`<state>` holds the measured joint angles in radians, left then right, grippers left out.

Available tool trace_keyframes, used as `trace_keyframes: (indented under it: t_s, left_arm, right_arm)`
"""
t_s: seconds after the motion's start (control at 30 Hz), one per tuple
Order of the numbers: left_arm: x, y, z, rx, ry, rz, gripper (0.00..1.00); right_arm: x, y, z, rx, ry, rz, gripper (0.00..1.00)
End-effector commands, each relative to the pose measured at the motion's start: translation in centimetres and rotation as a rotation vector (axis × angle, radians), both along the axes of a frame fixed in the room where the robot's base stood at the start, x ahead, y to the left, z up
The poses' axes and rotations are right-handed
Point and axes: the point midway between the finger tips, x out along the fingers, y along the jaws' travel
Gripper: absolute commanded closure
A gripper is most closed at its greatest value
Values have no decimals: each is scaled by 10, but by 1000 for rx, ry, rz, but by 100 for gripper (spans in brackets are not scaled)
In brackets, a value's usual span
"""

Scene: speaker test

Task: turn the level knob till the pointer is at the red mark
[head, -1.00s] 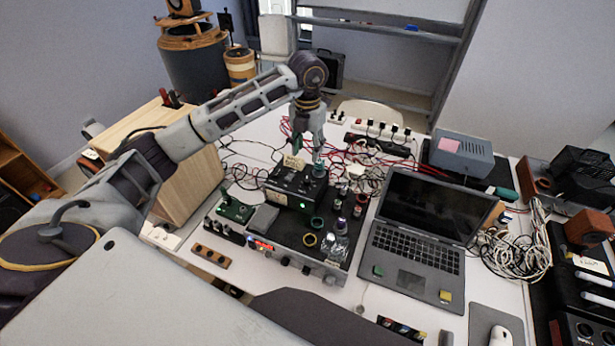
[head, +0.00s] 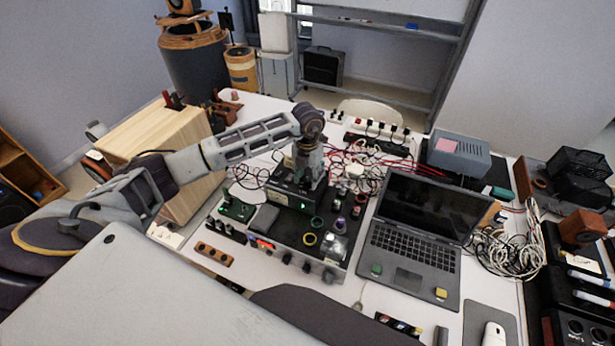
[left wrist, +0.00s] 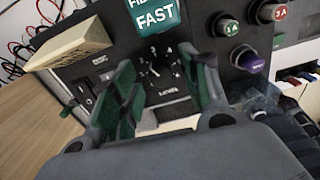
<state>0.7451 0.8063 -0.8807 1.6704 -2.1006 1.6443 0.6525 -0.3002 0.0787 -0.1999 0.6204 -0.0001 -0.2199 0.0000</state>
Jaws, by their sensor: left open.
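The level knob (left wrist: 159,70) is dark and sits on a black panel in the left wrist view, with a white scale around it and the word LEVEL below. I cannot make out its pointer or a red mark clearly. My left gripper (left wrist: 160,78) is open, its green-padded fingers on either side of the knob, with visible space to each finger. In the head view my left gripper (head: 308,172) is over the black instrument box (head: 293,197) and hides the knob. My right gripper is not in view.
Coloured knobs are to the right. An open laptop (head: 415,232) stands right of the box, and red and white cables run behind it.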

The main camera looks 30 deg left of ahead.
Motion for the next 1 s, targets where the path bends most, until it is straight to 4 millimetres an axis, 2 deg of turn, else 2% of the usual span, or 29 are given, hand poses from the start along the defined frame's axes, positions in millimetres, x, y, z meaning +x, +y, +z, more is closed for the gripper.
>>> trace_keyframes:
  t_s: [0.17,0.47,0.8,1.0]
  left_arm:
    - [0,0,-7,-1,-1,0,54]
    - [0,0,-8,0,-1,0,54]
    - [0,0,-8,0,-1,0,98]
    - [0,0,-8,0,-1,-2,100]
  right_arm:
    - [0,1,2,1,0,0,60]
    - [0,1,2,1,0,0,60]
    - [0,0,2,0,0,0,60]
    - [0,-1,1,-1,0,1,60]
